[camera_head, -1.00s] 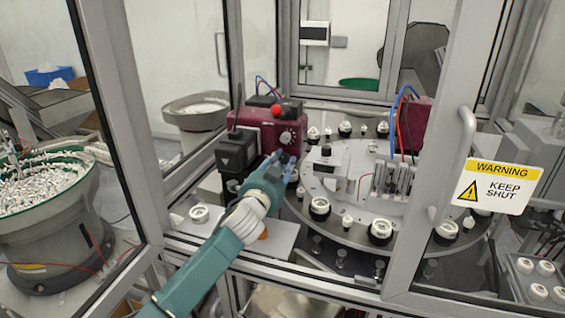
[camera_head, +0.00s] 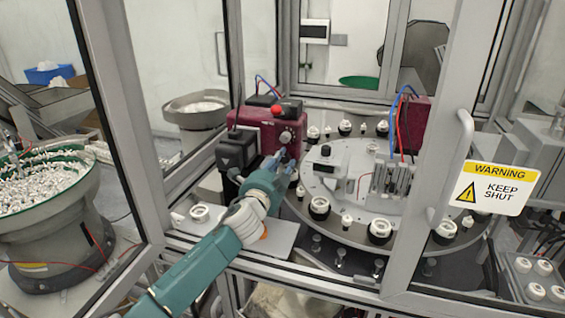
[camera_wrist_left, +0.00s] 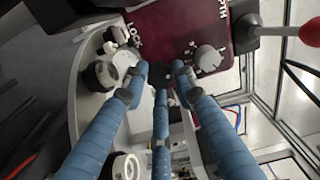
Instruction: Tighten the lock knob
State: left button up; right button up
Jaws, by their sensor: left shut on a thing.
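The dark red press unit (camera_head: 262,122) stands at the left edge of the round turntable in the head view. My left gripper (camera_head: 280,158) reaches its lower front, with the fingertips close together. In the left wrist view, the blue fingers of my left gripper (camera_wrist_left: 160,72) close around a small dark knob, the lock knob (camera_wrist_left: 161,76), beside the white LOCK lettering. The fingers cover most of the knob, and its turn angle cannot be read. In the head view the fingers hide it. My right gripper is not in view.
A grey dial (camera_wrist_left: 208,58) and a red-tipped lever (camera_wrist_left: 310,32) are close to the fingers. The turntable (camera_head: 330,222) carries white and black cap parts to the right. A door frame with a warning sign (camera_head: 490,188) stands at right, and a frame post at left.

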pick_arm(q)
jog(key=shift+f, duration=0.15)
jog(key=o, duration=1.2)
jog(key=shift+c, duration=0.2)
jog(key=v, duration=0.7)
jog(key=shift+s+a, duration=0.15)
jog(key=shift+s, duration=0.05)
